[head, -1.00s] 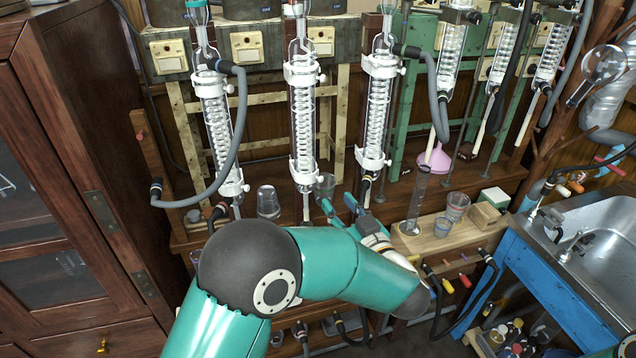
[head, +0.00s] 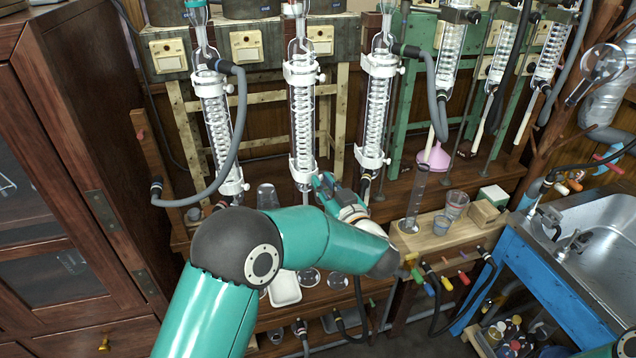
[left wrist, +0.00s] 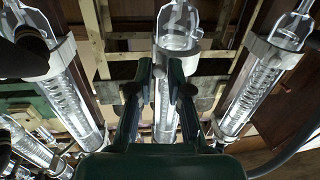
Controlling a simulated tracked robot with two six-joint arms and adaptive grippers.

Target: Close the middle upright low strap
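The middle upright condenser (head: 302,120) is a glass tube with a coil inside. Its white low strap (head: 303,168) sits near the bottom of the tube; I cannot tell whether it is closed. My left gripper (head: 323,182) is just right of and slightly below this strap. In the left wrist view the left gripper (left wrist: 165,72) is open, with its two green fingers apart and a glass condenser (left wrist: 163,110) showing between them. The fingers partly hide the strap area, and contact cannot be told. My right gripper is not in view.
Similar condensers stand on the left (head: 215,110) and right (head: 379,110), close to the middle one. A grey hose (head: 240,130) loops off the left one. A wooden block (head: 438,240) holds glassware at right.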

